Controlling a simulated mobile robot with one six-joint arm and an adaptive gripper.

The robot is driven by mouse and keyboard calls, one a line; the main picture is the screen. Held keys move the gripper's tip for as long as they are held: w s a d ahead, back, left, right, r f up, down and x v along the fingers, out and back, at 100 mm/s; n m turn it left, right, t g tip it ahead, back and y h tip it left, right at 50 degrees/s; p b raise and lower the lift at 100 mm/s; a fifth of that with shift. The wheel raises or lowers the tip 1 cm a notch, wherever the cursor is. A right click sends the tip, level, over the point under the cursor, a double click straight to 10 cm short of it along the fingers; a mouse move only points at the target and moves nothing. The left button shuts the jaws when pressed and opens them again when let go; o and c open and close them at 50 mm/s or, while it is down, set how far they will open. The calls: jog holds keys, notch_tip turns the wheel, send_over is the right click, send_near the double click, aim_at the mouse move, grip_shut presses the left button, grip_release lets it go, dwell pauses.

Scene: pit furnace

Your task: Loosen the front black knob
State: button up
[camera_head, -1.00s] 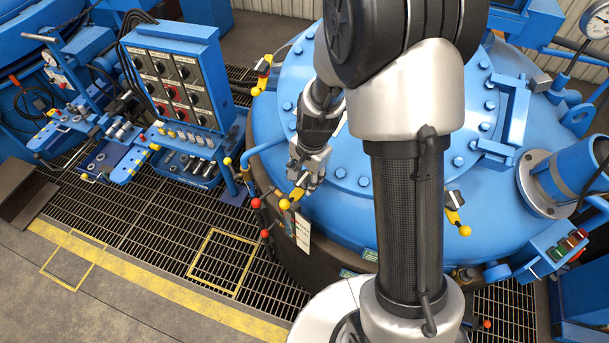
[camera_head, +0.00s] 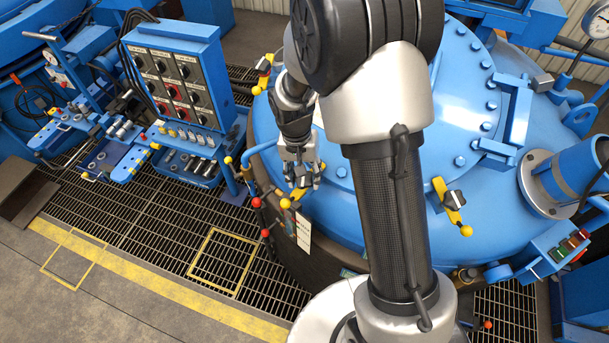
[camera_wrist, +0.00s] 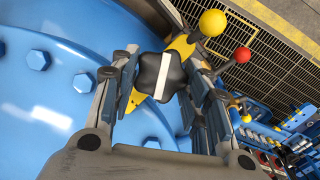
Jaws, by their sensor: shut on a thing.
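The front black knob (camera_wrist: 160,77) shows in the wrist view as a dark lobed knob with a white stripe across its top. It sits on a yellow clamp (camera_wrist: 182,45) at the edge of the blue furnace lid (camera_wrist: 80,95). The clamp's lever ends in a yellow ball (camera_wrist: 212,23). My gripper (camera_wrist: 163,80) has one finger on each side of the knob and is shut on it. In the head view my gripper (camera_head: 302,180) reaches down to the lid's near left edge, and its fingers mostly hide the knob there. The yellow ball (camera_head: 285,203) shows just below.
Another yellow clamp with a black knob (camera_head: 454,199) is on the right, and one more (camera_head: 263,74) is at the back left. Red ball levers (camera_head: 265,233) stick out by the furnace wall. A blue control panel (camera_head: 175,80) stands left. Floor grating (camera_head: 150,235) is clear.

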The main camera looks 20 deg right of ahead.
jog(key=n, duration=0.2)
jog(key=n+h+b, duration=0.1)
jog(key=n, duration=0.1)
jog(key=shift+w+a+f, duration=0.1)
jog(key=shift+a, duration=0.1)
jog(key=shift+n+h+b, duration=0.65)
jog(key=shift+n+h, duration=0.15)
jog(key=shift+n, duration=0.3)
jog(key=o, duration=1.1)
jog(key=shift+c, duration=0.2)
jog(key=shift+a, duration=0.1)
jog(key=v, duration=1.2)
jog(key=shift+w, duration=0.1)
